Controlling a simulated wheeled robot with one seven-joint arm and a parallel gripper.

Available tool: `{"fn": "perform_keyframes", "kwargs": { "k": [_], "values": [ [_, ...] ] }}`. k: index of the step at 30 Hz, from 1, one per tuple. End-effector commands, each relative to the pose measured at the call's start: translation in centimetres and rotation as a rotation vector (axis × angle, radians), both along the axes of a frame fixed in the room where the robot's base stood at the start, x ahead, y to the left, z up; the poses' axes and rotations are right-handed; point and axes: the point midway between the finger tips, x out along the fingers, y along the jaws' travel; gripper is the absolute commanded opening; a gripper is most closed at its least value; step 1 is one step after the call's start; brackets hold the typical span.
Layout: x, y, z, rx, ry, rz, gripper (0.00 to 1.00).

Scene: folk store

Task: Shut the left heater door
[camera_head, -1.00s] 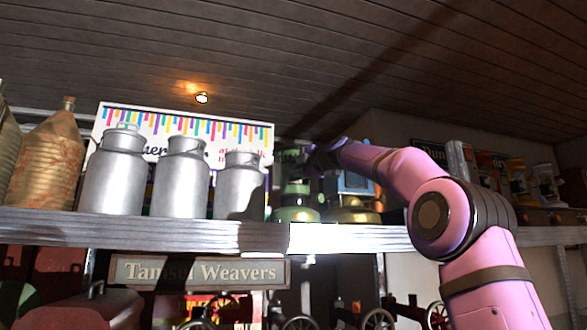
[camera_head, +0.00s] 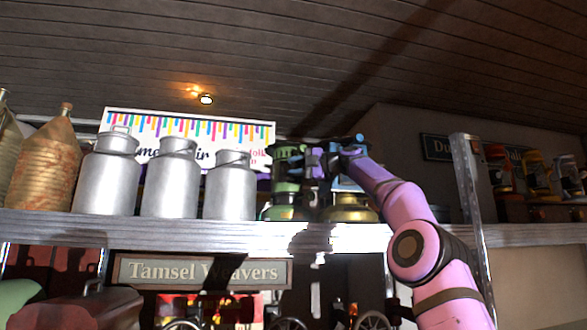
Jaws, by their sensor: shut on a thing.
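Two small heaters stand side by side on the shelf, right of the milk cans. The left heater (camera_head: 285,211) has a green body and base. The right heater (camera_head: 350,212) has a brass base and a blue upper part, partly covered by my arm. My gripper (camera_head: 306,162) is at the upper right side of the left heater, in the gap between the two. It is shut on what appears to be the left heater's door, on its right side. The fingers are dark and small here, so the exact contact and the door's angle cannot be made out.
Several metal milk cans (camera_head: 170,180) stand left of the heaters, with a printed board (camera_head: 190,125) behind them. A metal shelf post (camera_head: 470,190) rises to the right of my arm.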

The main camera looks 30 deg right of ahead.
Motion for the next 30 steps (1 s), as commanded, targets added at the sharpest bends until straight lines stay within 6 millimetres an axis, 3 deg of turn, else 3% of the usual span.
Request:
{"fn": "perform_keyframes", "kwargs": {
  "k": [13,14,16,30],
  "values": [
    [0.07,-0.09,-0.13,0.0,0.003,0.003,0.0],
    [0.07,-0.09,-0.13,0.0,0.003,0.003,0.37],
    [0.06,-0.08,-0.12,0.0,0.003,0.003,0.53],
    [0.12,0.11,0.04,0.0,0.0,-0.015,0.54]
  ]
}}
